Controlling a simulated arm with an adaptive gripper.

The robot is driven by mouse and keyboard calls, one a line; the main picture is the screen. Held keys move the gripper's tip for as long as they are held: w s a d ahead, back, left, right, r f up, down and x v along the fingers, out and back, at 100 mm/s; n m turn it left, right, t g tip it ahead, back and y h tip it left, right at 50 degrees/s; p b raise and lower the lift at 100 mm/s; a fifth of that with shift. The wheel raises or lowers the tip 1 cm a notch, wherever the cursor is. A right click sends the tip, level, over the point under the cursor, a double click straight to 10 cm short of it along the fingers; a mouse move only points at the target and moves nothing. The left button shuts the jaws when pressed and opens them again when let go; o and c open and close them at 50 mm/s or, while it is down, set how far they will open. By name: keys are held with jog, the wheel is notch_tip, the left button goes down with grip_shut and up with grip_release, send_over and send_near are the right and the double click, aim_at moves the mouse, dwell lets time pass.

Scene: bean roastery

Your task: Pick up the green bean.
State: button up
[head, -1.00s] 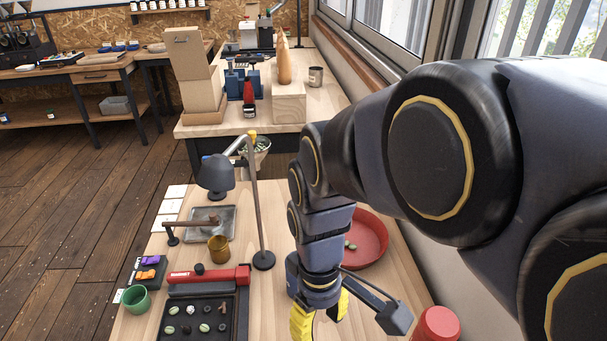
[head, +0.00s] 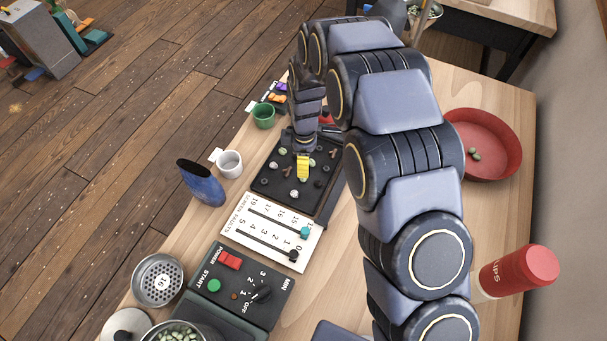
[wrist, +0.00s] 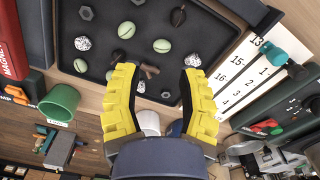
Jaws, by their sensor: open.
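Several green beans lie on the black tray (head: 262,192), among them one bean (wrist: 126,30) and another bean (wrist: 162,46) in the wrist view. They are pale green ovals with a dark seam. My gripper (wrist: 160,73) is open and empty, with its yellow fingers spread over the tray's edge. The beans appear beyond the fingertips in the wrist view. In the head view my gripper (head: 303,168) is above the tray and hides part of its contents. Two more green beans (head: 474,155) lie in the red bowl (head: 503,128).
Crumpled foil balls (wrist: 82,43), dark nuts (wrist: 85,13) and a brown twig (wrist: 150,71) share the tray. A white slider panel (head: 240,225), a control box (head: 225,293), a white cup (head: 229,164) and a green cup (head: 263,116) stand close by. Bare table lies right of the tray.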

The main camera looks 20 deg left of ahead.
notch_tip(320, 180, down, 6)
jog(key=shift+s+f, duration=0.1)
jog(key=shift+s, duration=0.05)
jog(key=shift+c, duration=0.4)
jog(key=c, duration=0.4)
